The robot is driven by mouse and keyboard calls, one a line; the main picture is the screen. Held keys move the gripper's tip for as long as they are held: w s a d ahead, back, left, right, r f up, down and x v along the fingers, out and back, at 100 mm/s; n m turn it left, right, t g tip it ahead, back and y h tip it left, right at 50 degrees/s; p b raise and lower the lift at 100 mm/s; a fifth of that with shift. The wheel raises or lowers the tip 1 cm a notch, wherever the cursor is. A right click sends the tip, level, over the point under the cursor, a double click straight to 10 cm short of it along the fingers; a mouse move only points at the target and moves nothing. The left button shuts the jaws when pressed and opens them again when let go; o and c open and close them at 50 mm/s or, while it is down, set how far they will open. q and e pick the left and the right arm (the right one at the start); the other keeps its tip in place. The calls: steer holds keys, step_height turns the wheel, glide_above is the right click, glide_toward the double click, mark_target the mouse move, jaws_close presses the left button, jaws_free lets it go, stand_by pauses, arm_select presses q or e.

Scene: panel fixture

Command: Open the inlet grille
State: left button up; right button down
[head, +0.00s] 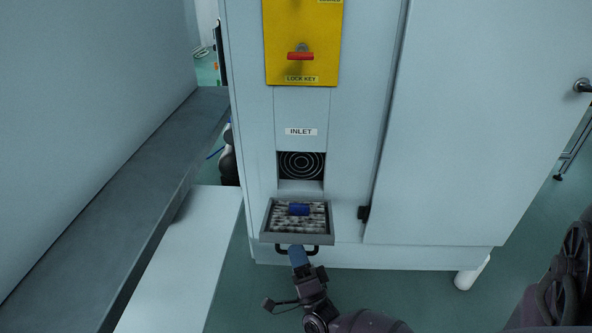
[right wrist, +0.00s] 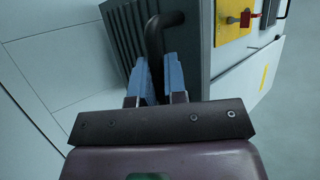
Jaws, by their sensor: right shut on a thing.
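The inlet grille (head: 268,222) is a grey framed panel with slats. It stands out from the cabinet front, tilted outward below the INLET label (head: 301,132). Above it the inlet opening (head: 301,165) is uncovered, with a round fan guard inside. A small blue thing (head: 300,210) shows on the grille's upper face. My right gripper (head: 299,256) is shut on the grille's black handle (head: 283,249). In the right wrist view the blue fingers sit on both sides of the handle (right wrist: 154,40), beside the grille's dark ribbed face (right wrist: 125,35). My left gripper is not in view.
A yellow panel (head: 285,25) with a red lock key (head: 300,56) is above the inlet. A closed cabinet door (head: 480,130) with a handle is at right. A grey ledge (head: 120,210) and a white surface (head: 185,265) are at left. Green floor is clear in front.

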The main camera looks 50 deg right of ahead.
steer(key=f+t, duration=0.1)
steer(key=n+y, duration=0.1)
steer(key=d+f+n+t, duration=0.1)
steer(key=shift+w+f+t+y, duration=0.3)
steer(key=shift+w+f, duration=0.05)
steer(key=shift+n, duration=0.3)
steer(key=c, duration=1.2)
jaws_free()
steer(key=shift+a+f, duration=0.1)
steer(key=shift+s+f, duration=0.1)
